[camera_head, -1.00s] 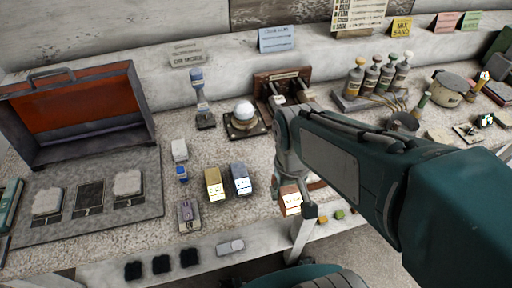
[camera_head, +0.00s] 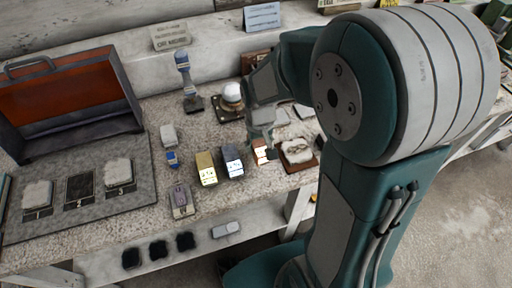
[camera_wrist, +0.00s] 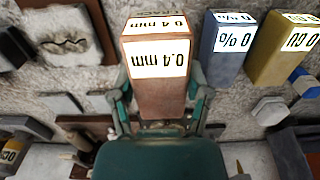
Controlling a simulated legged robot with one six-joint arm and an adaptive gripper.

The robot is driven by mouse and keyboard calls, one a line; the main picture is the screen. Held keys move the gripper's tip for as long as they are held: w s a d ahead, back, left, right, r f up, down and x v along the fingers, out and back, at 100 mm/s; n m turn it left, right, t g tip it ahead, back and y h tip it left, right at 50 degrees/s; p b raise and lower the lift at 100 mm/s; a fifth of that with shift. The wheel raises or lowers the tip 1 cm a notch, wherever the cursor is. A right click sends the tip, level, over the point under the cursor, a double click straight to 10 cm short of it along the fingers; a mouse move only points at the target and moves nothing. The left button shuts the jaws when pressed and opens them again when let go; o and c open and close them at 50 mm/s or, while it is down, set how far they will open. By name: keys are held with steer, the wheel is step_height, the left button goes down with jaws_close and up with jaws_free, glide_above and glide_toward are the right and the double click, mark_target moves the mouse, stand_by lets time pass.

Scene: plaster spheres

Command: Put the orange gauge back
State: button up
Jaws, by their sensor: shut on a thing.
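The orange gauge (camera_wrist: 158,97) is a copper-orange block with a lit white face marked 0.4 mm. My gripper (camera_wrist: 160,104) is shut on it, with one finger at each side. In the head view the orange gauge (camera_head: 261,152) shows at the end of my arm, just right of the blue gauge, with a gap between them. The blue gauge (camera_head: 232,160) and the yellow gauge (camera_head: 206,168) stand side by side on the bench; the wrist view also shows the blue one (camera_wrist: 225,62) and the yellow one (camera_wrist: 280,58). I cannot tell if the orange gauge touches the bench.
A brown tray with a pale piece (camera_head: 298,152) lies just right of the orange gauge. An open orange-lined case (camera_head: 62,95) and a grey mat (camera_head: 100,205) are at left. A white sphere on a stand (camera_head: 231,96) is behind. My arm hides the bench at right.

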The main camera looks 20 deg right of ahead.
mark_target(257, 151)
steer(key=shift+w+f, duration=0.85)
steer(key=shift+f, duration=0.2)
steer(key=shift+w+f, duration=0.1)
steer(key=shift+f, duration=1.5)
steer(key=o, duration=1)
steer(key=shift+f, duration=0.1)
